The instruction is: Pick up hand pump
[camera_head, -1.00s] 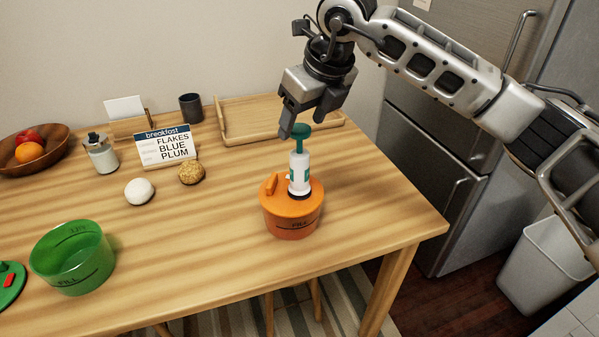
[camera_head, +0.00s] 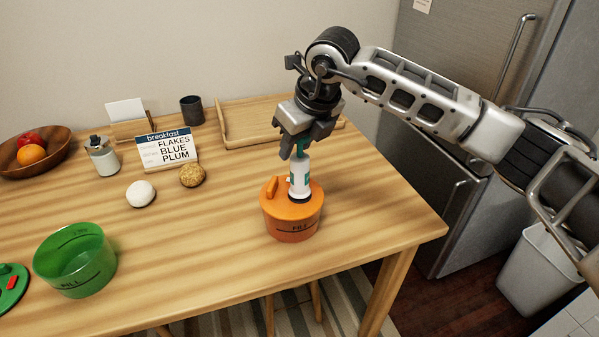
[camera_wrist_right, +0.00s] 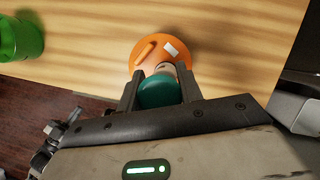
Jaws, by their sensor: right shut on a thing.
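The hand pump (camera_head: 300,178) has a white body and a green handle. It stands upright on the orange lidded container (camera_head: 291,220) near the table's front right. My right gripper (camera_head: 294,150) comes down from above and is shut on the pump's green handle. In the right wrist view the green handle top (camera_wrist_right: 160,91) sits between the two fingers, with the orange lid (camera_wrist_right: 160,52) beyond it. The fingers hide most of the handle in the head view. My left gripper is not in view.
The table right of the container is clear.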

